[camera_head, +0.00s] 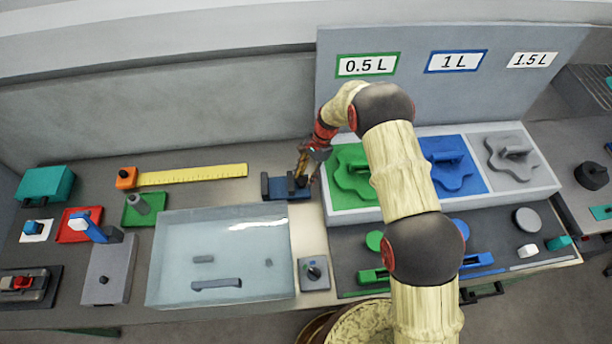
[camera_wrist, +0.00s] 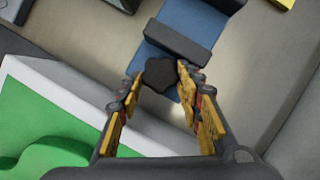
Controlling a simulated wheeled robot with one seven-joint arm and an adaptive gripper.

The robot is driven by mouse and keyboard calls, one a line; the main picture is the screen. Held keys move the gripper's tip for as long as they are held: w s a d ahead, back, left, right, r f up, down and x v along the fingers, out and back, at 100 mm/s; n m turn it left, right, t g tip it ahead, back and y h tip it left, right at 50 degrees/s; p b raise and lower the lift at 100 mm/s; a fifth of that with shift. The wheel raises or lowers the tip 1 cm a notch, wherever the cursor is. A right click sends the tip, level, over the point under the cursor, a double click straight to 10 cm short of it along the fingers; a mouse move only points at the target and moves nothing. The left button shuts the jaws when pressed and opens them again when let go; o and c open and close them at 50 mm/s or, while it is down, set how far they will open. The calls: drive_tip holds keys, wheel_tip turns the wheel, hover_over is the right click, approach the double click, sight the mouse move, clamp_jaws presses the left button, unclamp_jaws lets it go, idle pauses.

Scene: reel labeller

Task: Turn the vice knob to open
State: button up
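The vice (camera_head: 285,187) has a blue base and dark grey jaws, and stands on the bench left of the green mould. In the wrist view its blue base (camera_wrist: 186,22) and a dark jaw (camera_wrist: 178,46) show at the top. The dark, lobed vice knob (camera_wrist: 160,74) is in front of that jaw, between my fingertips. My gripper (camera_wrist: 160,80) is open around the knob. The right fingertip is very close to the knob; contact is unclear. A small gap shows at the left. In the head view my gripper (camera_head: 303,174) is at the vice's right end and hides the knob.
The white mould block with the green mould (camera_head: 350,178) stands close to the right of my gripper. A clear water tank (camera_head: 220,255) is below left, and a yellow ruler (camera_head: 195,175) lies to the left. A small dial box (camera_head: 314,273) is nearer the front edge.

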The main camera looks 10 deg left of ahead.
drive_tip(key=o, duration=1)
drive_tip(key=shift+s+a, duration=0.35)
drive_tip(key=shift+o, duration=0.8)
drive_tip(key=shift+w+d, duration=0.1)
drive_tip(key=shift+w+d+r, duration=0.1)
drive_tip(key=shift+w, duration=0.05)
drive_tip(key=shift+w+d+r, duration=0.1)
drive_tip(key=shift+r, duration=0.2)
drive_tip(key=v, duration=1.1)
